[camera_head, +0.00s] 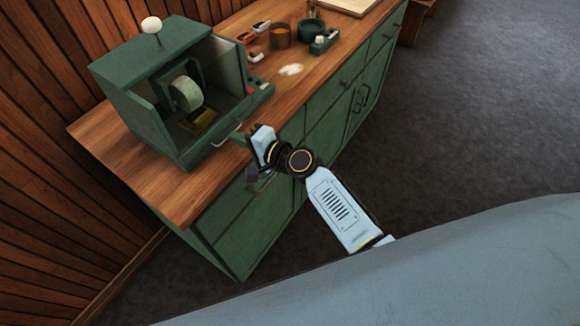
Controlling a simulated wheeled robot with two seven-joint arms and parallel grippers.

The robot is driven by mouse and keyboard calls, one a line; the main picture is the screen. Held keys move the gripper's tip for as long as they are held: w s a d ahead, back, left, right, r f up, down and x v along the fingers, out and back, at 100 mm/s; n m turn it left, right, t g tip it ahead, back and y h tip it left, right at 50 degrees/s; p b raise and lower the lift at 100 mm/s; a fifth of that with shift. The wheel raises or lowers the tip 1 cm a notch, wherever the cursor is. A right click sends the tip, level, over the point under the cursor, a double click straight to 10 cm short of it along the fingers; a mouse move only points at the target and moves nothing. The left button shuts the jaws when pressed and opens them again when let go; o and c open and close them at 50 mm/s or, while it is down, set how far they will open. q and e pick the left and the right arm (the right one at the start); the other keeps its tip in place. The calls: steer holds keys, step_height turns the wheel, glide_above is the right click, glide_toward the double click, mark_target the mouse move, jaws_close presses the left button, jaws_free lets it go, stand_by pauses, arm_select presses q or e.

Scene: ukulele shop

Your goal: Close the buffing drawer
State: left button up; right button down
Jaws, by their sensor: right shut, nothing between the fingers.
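The green buffing box (150,62) stands on the left part of the wooden counter, with a pale buffing wheel (187,92) inside its open front. The buffing drawer (213,143) is at the bottom of the box and stands out from it, with a silver bar handle (228,134) on its front. A yellowish block (202,118) lies inside. My right gripper (256,165) is shut and empty, just right of the handle at the counter's front edge. Whether it touches the drawer cannot be told. My left gripper is not in view.
The wooden counter (150,178) sits on green cabinets (245,225). Behind the box's right side are an amber jar (280,36), a dark green pot (312,28), small orange items (261,27) and a white patch (291,69). The grey floor (460,110) at right is clear.

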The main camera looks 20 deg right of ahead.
steer(key=shift+w+a+r, duration=0.1)
steer(key=shift+r, duration=0.15)
steer(key=f+v, duration=0.1)
steer(key=v, duration=1.3)
steer(key=s+d+f+n+g+h+b, duration=0.1)
steer(key=s+d+f+g+h, duration=0.15)
steer(key=f, duration=0.75)
steer(key=s+d+f+n+g+h, duration=0.15)
steer(key=s+f, duration=0.25)
steer(key=f, duration=0.5)
steer(key=s+d+f+n+g+h+b, duration=0.15)
steer(key=s+f, duration=0.25)
steer(key=f, duration=0.6)
steer(key=s+d+f+n+g+h+b, duration=0.1)
steer(key=s+d+f+n+g, duration=0.1)
steer(key=s+f, duration=0.4)
steer(key=s+d+f+n+g+h, duration=0.1)
steer(key=s+f+n, duration=0.3)
steer(key=s, duration=0.9)
steer(key=s+d+f+n+g+h+b, duration=0.1)
steer(key=s+d+f+n+g+h, duration=0.1)
steer(key=s+f, duration=0.7)
steer(key=shift+s+d+n+g+b, duration=0.35)
steer(key=shift+d+n+g, duration=0.1)
steer(key=shift+d+n, duration=0.2)
